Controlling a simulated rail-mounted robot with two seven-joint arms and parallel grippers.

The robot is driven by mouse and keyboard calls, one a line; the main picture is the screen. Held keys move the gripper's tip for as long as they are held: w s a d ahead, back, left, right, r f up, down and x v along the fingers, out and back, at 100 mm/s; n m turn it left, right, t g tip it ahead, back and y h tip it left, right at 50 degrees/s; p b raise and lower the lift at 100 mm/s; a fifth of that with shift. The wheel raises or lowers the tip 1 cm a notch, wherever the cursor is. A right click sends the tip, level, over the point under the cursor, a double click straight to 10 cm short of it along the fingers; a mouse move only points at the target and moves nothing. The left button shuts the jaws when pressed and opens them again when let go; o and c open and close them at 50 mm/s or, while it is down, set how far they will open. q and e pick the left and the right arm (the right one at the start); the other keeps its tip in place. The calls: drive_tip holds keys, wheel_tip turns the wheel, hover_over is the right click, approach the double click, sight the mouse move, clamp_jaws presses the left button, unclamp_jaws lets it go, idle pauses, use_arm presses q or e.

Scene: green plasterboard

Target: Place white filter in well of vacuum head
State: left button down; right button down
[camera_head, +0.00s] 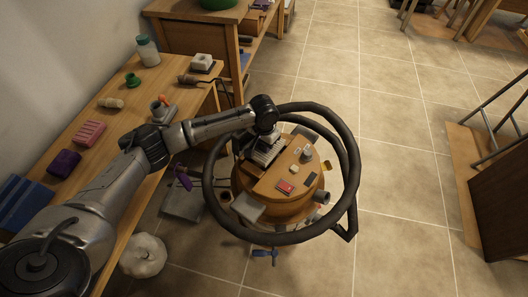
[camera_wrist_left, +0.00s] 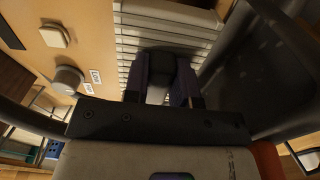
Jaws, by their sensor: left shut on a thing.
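The vacuum head (camera_head: 310,178) is a round, orange-brown wooden-looking drum standing low, with a black hose looped around it. The white filter (camera_head: 263,156) is a pale pleated block at the back left of the drum's top. It shows in the left wrist view as a row of light ribs (camera_wrist_left: 165,22). My left gripper (camera_head: 265,135) is over the filter, shut on it, with its dark fingers (camera_wrist_left: 162,78) against the ribs in the wrist view. Brown edges show beside the filter, but the well is mostly hidden. I cannot tell whether the filter sits inside it. My right gripper is out of view.
The hose (camera_head: 347,160) rings the drum closely. A red block (camera_head: 285,187) and a grey knob (camera_head: 306,155) are on its top. A wooden bench (camera_head: 125,125) with several small items runs along the left. Tiled floor (camera_head: 400,190) is open at right.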

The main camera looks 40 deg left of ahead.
use_arm(q)
wheel_tip(320, 180, down, 4)
drive_tip(key=shift+f+b, duration=0.1)
drive_tip(key=shift+b, duration=1.15)
drive_tip(key=c, duration=0.9)
unclamp_jaws()
drive_tip(key=shift+c, duration=0.2)
